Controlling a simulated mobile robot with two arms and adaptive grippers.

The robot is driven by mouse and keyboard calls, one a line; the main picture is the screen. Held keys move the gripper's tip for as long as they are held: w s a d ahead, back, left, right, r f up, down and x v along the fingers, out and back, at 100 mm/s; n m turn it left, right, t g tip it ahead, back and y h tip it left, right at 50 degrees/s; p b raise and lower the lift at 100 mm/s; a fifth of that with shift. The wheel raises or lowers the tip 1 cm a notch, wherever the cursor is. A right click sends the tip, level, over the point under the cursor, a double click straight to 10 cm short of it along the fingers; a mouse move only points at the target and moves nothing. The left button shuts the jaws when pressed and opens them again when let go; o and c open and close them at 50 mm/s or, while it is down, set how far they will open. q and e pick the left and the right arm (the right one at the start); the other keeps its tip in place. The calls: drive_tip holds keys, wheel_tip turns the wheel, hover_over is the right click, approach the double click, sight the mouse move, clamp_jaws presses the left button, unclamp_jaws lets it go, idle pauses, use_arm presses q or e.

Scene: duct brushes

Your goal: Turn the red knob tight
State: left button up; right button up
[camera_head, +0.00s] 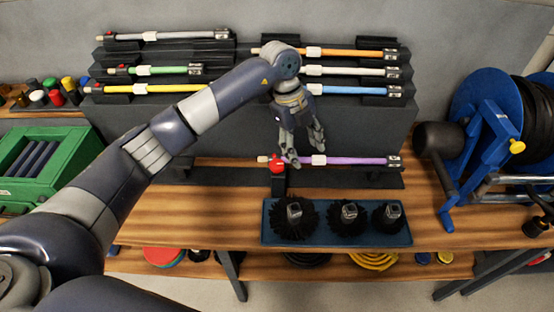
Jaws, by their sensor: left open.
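A red knob (276,164) sits at the left end of a purple rod (360,161) with a white collar. The rod lies level on a low dark rack in front of the grey stand. My left gripper (303,156) points down right by the knob, its fingers spread apart. One fingertip overlaps the knob's right side in the picture; I cannot tell whether it touches. No object shows between the fingers. My right gripper is not in view.
A blue tray (408,236) with three black brushes stands in front of the rod. Several coloured rods (155,89) rest on the stand behind. A blue reel (481,105) is at right, a green box (88,143) at left. Bare wood (190,230) lies left of the tray.

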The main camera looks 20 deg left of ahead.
sight(277, 163)
use_arm(q)
drive_tip(key=w+a+r+n+y, duration=0.1)
drive_tip(key=a+r+n+y, duration=0.15)
drive_tip(key=a, duration=0.45)
drive_tip(key=shift+m+y, duration=0.35)
wheel_tip(277, 163, down, 9)
drive_tip(key=p, duration=0.3)
drive_tip(key=shift+a+f, duration=0.15)
drive_tip(key=shift+f, duration=0.85)
drive_tip(key=shift+c, duration=0.5)
drive_tip(key=c, duration=1)
